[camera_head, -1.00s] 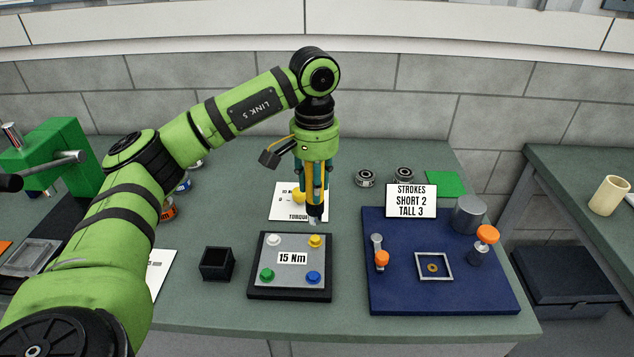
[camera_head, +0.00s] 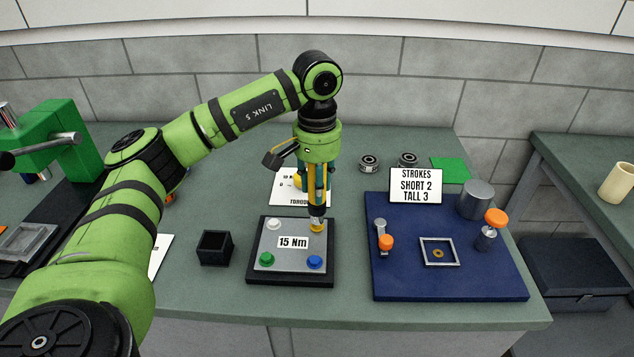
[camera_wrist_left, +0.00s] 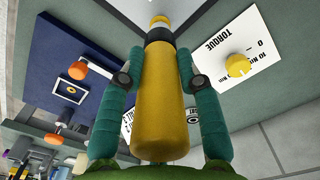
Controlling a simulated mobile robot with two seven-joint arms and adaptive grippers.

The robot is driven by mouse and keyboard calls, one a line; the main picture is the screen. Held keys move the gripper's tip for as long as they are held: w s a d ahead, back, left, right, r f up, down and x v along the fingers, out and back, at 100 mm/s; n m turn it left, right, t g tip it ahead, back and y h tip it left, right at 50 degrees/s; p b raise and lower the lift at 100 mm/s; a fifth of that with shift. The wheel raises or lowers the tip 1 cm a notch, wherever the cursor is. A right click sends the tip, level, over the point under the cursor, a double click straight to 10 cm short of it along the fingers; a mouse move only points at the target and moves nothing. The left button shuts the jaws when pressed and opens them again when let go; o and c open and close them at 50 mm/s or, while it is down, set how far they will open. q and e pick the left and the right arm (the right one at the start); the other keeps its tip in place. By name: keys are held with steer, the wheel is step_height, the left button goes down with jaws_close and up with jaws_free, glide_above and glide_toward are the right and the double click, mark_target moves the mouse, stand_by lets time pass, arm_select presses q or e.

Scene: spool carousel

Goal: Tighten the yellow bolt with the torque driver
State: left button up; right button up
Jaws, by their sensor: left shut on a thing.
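My left gripper (camera_head: 317,188) points down, shut on the torque driver (camera_wrist_left: 160,95), which has a yellow body and a dark collar. The driver's tip is at the yellow bolt (camera_head: 317,227), at the back right corner of the grey plate (camera_head: 282,257) marked 15 Nm. The tip looks on or just above the bolt head; I cannot tell whether it is seated. A white bolt (camera_head: 274,224), a green bolt (camera_head: 266,259) and a blue bolt (camera_head: 314,262) sit at the other corners. My right gripper is not in view.
Behind the plate lies a torque card (camera_head: 290,201) with a yellow knob (camera_wrist_left: 238,66). A black open box (camera_head: 215,248) stands left of the plate. A blue board (camera_head: 450,288) with orange-topped parts and a strokes sign (camera_head: 415,187) is on the right.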

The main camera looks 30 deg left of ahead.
arm_select(q)
steer(key=shift+f, duration=0.2)
stand_by(0.6)
steer(key=shift+s+d+f, duration=0.1)
steer(key=shift+f, duration=0.1)
stand_by(0.9)
steer(key=shift+r, duration=0.1)
steer(key=shift+r+p, duration=0.5)
steer(key=shift+r, duration=0.45)
steer(key=shift+r+p, duration=1.15)
steer(key=shift+r, duration=0.5)
steer(key=shift+f, duration=0.1)
